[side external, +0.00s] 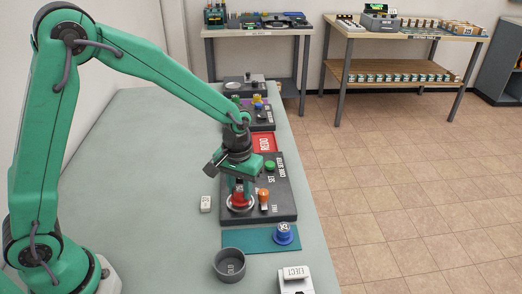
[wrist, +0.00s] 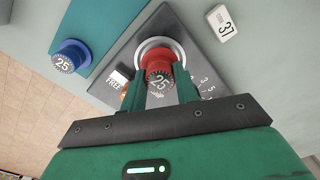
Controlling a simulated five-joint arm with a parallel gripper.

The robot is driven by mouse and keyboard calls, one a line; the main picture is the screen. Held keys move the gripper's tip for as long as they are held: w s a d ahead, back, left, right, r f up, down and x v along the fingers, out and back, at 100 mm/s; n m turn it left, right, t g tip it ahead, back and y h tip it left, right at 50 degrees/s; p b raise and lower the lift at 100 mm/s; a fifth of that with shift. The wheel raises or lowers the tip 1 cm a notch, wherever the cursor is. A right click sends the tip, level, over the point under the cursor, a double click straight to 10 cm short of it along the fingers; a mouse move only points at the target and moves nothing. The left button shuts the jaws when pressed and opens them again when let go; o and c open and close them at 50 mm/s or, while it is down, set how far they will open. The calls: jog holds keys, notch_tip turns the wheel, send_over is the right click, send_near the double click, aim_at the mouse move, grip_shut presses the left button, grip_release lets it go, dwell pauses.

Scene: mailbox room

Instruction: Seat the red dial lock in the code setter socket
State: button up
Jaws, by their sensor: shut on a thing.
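The red dial lock (side external: 240,203) sits at the code setter socket, at the near left of the dark code setter panel (side external: 286,203). In the wrist view the lock (wrist: 157,62) shows the number 25 on its top. The pale ring of the socket (wrist: 143,45) shows around its base. My gripper (side external: 241,188) points down from above and is shut on the lock, with one finger on each side in the wrist view (wrist: 160,77). I cannot tell whether the lock is fully down in the socket.
An orange-topped lever (side external: 263,195) stands beside the lock, at the FREE mark. A green SET button (side external: 270,165) is farther back. A blue dial lock (side external: 282,236) sits on a teal mat (side external: 236,240). A grey HOLD bowl (side external: 229,276), an EJECT block (side external: 296,272) and a white tag (side external: 206,204) are nearby.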

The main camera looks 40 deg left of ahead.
jog(key=shift+f, duration=0.7)
dwell(0.6)
jog(key=o, duration=1.3)
jog(key=shift+r, duration=0.2)
jog(key=shift+r, duration=2.75)
jog(key=shift+r, duration=0.1)
